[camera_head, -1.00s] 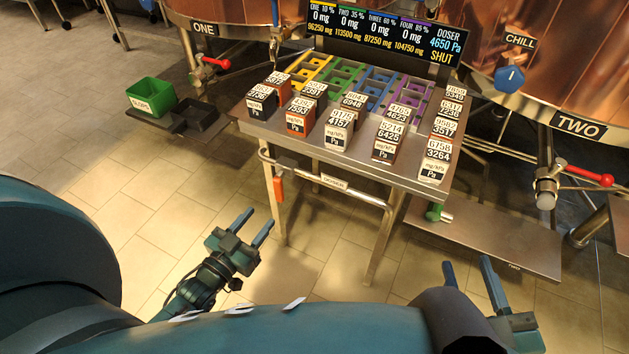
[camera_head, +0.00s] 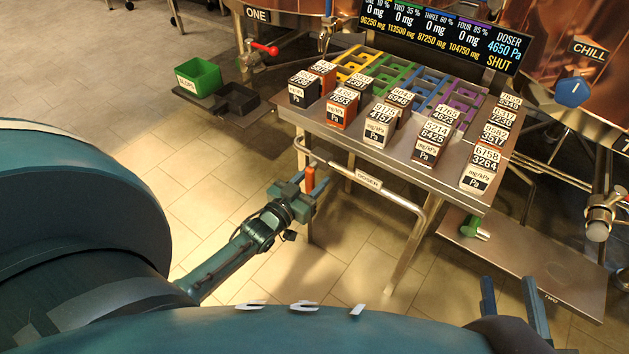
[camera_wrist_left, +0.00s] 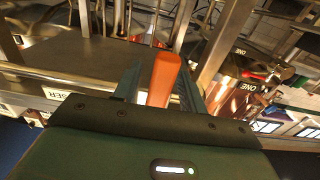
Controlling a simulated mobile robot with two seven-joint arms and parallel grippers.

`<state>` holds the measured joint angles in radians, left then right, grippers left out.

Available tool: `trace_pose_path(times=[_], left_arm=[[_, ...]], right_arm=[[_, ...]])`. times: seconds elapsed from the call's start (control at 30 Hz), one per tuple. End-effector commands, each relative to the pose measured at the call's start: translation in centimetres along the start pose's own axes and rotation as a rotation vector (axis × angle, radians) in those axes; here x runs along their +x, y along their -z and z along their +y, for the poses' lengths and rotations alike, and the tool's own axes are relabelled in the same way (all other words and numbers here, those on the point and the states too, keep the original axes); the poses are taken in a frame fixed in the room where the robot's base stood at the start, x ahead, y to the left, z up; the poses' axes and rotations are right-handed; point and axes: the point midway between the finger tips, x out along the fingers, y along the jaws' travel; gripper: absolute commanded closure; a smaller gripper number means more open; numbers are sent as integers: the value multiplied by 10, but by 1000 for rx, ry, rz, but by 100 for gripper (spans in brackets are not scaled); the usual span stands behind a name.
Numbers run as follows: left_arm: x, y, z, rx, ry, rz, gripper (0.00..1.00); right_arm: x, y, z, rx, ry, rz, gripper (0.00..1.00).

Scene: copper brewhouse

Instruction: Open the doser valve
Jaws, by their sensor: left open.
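The doser valve's orange handle (camera_head: 310,178) stands upright on the pipe at the left front of the steel table, beside the DOSER label (camera_head: 368,180). My left gripper (camera_head: 309,188) is open, with its fingers at the handle. In the left wrist view the orange handle (camera_wrist_left: 163,78) sits between the two spread fingers; contact cannot be told. The display board (camera_head: 440,30) reads DOSER 4650 Pa SHUT. My right gripper (camera_head: 511,285) is open and empty at the lower right, away from the table.
Several labelled blocks stand on the table (camera_head: 408,178) before a coloured rack (camera_head: 405,82). A green bin (camera_head: 198,77) and dark tray (camera_head: 238,99) are left. Copper vessels stand behind. The floor at left is clear.

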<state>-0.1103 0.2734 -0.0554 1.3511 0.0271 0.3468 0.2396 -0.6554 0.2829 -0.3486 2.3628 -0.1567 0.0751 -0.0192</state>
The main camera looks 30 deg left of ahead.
Motion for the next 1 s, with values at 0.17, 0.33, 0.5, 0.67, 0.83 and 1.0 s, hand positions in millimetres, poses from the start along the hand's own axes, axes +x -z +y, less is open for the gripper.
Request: trace_pose_path(times=[0.17,0.33,0.5,0.67,0.83,1.0], left_arm=[[10,0,0,0,0,1,58],[10,1,0,0,0,0,58],[10,0,0,0,0,0,66],[10,0,0,0,0,0,79],[10,0,0,0,0,0,93],[10,0,0,0,0,0,100]], right_arm=[[1,0,0,9,0,6,64],[1,1,0,11,0,6,64],[1,1,0,10,0,6,64],[1,1,0,9,0,5,64],[1,1,0,9,0,5,64],[1,1,0,9,0,5,64]])
